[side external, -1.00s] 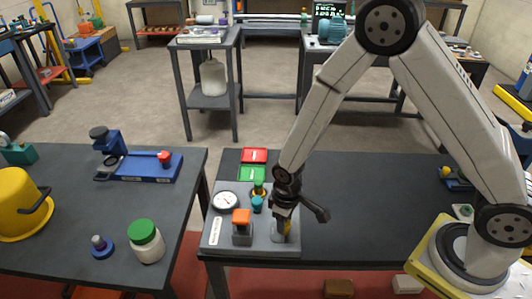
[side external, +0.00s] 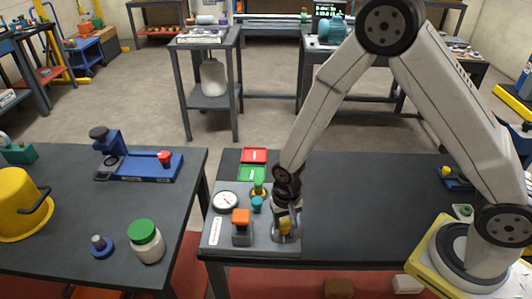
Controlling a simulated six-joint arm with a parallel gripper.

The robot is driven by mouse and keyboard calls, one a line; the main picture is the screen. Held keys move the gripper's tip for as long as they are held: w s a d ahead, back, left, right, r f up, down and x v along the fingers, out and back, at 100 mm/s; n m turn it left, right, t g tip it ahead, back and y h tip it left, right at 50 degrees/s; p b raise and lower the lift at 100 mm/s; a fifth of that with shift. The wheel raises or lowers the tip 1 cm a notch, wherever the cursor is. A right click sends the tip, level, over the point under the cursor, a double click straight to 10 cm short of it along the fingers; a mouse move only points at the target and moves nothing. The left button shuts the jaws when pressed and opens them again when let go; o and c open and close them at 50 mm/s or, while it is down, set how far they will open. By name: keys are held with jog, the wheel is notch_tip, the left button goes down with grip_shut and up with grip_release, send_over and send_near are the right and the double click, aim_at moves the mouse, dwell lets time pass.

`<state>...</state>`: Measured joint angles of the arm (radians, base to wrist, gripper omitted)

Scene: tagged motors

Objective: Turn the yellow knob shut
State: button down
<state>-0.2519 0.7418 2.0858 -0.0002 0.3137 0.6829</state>
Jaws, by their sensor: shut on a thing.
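The yellow knob (side external: 286,226) shows at the right front of a grey panel on the dark table. My gripper (side external: 285,218) points down over the knob and is shut on it. The jaws and my wrist cover much of the knob, so its full shape and angle are hidden. The grey panel (side external: 270,246) lies flat near the table's left front corner.
On the panel beside my gripper are an orange-topped block (side external: 241,217), a white dial (side external: 225,201) and a teal knob (side external: 256,204). The table (side external: 360,220) is clear to the right.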

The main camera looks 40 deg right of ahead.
aim_at(285, 222)
jog(key=m, duration=0.4)
jog(key=shift+m, duration=2.3)
jog(key=shift+c, duration=1)
grip_release()
jog(key=shift+r, duration=0.2)
jog(key=shift+r, duration=3.7)
jog(key=shift+d, duration=0.1)
